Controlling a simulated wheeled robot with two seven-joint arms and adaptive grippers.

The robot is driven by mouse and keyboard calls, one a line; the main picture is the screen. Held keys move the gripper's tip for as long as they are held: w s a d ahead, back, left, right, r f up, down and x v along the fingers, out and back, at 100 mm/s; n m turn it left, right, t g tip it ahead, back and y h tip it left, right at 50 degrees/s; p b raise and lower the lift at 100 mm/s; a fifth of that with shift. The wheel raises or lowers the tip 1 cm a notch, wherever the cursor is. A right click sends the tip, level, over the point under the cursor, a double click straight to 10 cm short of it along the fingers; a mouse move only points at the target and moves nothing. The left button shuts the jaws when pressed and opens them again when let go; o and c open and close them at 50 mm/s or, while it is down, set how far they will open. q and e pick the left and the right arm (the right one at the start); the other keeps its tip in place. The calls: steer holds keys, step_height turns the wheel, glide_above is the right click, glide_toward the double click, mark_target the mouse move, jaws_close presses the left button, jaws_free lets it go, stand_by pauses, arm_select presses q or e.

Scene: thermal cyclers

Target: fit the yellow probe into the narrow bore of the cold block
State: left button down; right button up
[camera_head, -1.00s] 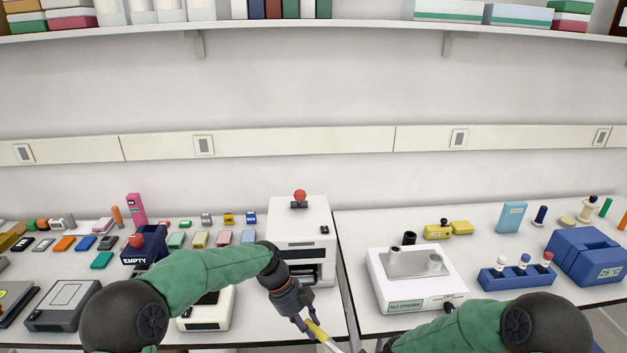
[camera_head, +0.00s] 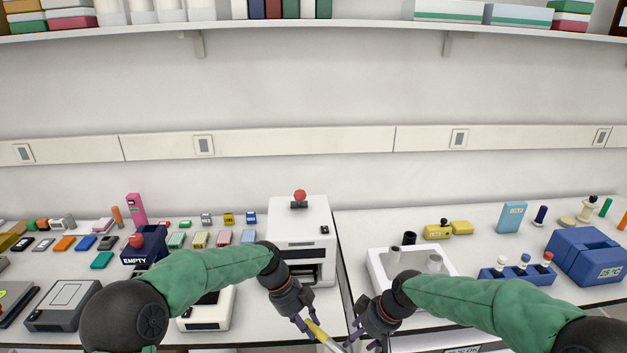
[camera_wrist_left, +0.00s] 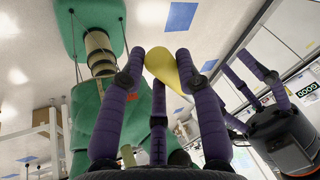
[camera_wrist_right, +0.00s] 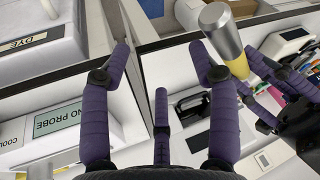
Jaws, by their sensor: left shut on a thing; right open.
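The yellow probe (camera_head: 317,331) has a metal end. My left gripper (camera_head: 307,326) is shut on its yellow part in front of the bench; the yellow part also shows between the fingers in the left wrist view (camera_wrist_left: 165,68). In the right wrist view the probe's metal end (camera_wrist_right: 221,32) is beside one finger of my right gripper (camera_wrist_right: 162,62), not between its fingers. My right gripper (camera_head: 364,343) is open and empty, close to the probe. The white cold block unit (camera_head: 452,266) stands behind my right arm, with two upright cylinders on top. Its bores cannot be made out.
A blue rack (camera_head: 515,277) with several capped tubes and a blue 25 °C block (camera_head: 588,262) stand at right. A white unit with a red knob (camera_head: 300,225) stands behind my left gripper. Many small boxes fill the left bench. A gap separates the benches.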

step_height(320, 180, up, 10)
steer(key=s+a+n, duration=0.1)
steer(key=shift+s+a+f+n+y, duration=0.2)
steer(key=shift+s+f+n+y, duration=0.05)
steer(key=shift+s+n+y, duration=0.1)
